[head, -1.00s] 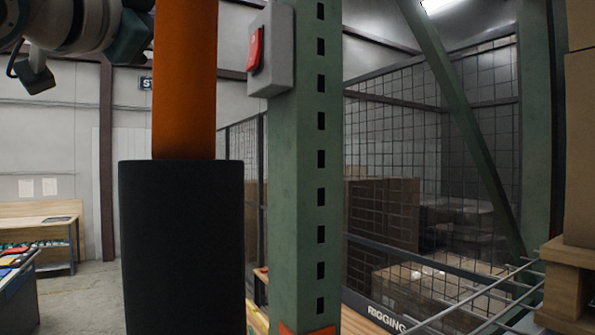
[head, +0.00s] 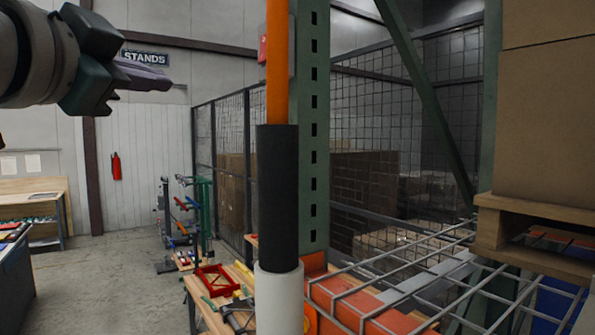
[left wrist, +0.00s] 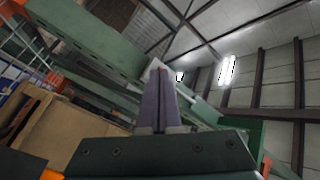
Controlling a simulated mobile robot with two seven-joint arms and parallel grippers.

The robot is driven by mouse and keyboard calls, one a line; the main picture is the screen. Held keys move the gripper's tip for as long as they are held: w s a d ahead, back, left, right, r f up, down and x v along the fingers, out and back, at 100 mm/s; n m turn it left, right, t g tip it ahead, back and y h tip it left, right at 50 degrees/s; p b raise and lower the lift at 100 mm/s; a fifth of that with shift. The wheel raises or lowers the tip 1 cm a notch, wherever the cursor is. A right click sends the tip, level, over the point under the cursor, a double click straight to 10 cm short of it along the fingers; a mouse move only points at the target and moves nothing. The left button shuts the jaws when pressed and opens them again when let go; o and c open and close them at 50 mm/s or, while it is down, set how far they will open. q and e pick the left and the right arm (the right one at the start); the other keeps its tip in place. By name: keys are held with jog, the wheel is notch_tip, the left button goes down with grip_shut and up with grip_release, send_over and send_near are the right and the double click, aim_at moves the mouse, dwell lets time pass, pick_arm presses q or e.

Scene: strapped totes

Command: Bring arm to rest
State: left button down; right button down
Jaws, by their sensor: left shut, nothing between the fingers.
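My left gripper (head: 166,80) is at the upper left of the head view, its arm coming in from the left edge. Its grey-purple fingers point right and lie together with nothing between them. In the left wrist view the shut fingers (left wrist: 160,100) reach up from the dark gripper body. The gripper is in free air, touching nothing that I can see. My right gripper is not in view.
An upright orange, black and white pole (head: 277,190) stands close in front. Cartons (head: 545,120) on a pallet and wire decking (head: 430,280) are at right. Floor (head: 110,270) is open at left.

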pick_arm(q)
jog(key=s+f+n+g+y, duration=0.15)
jog(key=s+f+g, duration=0.3)
jog(key=f, duration=0.75)
jog(key=s+f+n+g, duration=0.3)
jog(key=s+f, duration=0.3)
jog(key=f, duration=0.5)
jog(key=s+a+f+n+g, duration=0.1)
jog(key=s+f+n+g, duration=0.1)
jog(key=s+f, duration=0.4)
jog(key=s+a+f+n+g, duration=0.1)
jog(key=s+f+g, duration=0.4)
jog(key=s, duration=0.9)
notch_tip(320, 180, down, 2)
jog(key=shift+f+n+y, duration=0.1)
jog(key=shift+n+y, duration=0.35)
jog(key=shift+g, duration=0.25)
